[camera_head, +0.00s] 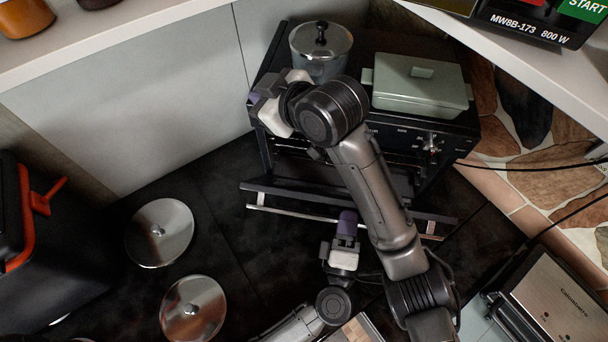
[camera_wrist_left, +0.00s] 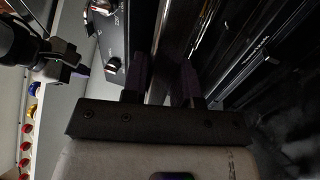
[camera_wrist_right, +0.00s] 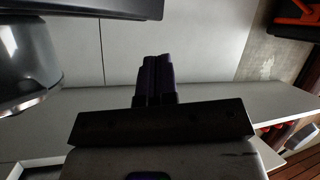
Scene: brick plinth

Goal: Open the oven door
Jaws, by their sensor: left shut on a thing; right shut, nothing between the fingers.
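The black oven (camera_head: 400,140) stands at the back centre. Its door (camera_head: 290,190) is partly open, tilted out from the body, with the dark interior showing above it. The silver handle bar (camera_head: 285,211) runs along the door's outer side. My left gripper (camera_head: 347,222) is at the middle of the handle and shut on it; the left wrist view shows the bar (camera_wrist_left: 176,45) between the purple fingers (camera_wrist_left: 163,85). My right gripper (camera_head: 262,97) is shut and empty by the oven's upper left corner. Its closed fingers also show in the right wrist view (camera_wrist_right: 156,80).
A glass-lidded pot (camera_head: 320,65) and a pale green casserole (camera_head: 420,85) stand on the oven. Two silver lids (camera_head: 160,232) (camera_head: 193,308) lie on the dark counter at left. A steel appliance (camera_head: 550,300) is at lower right. A shelf (camera_head: 100,35) overhangs the upper left.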

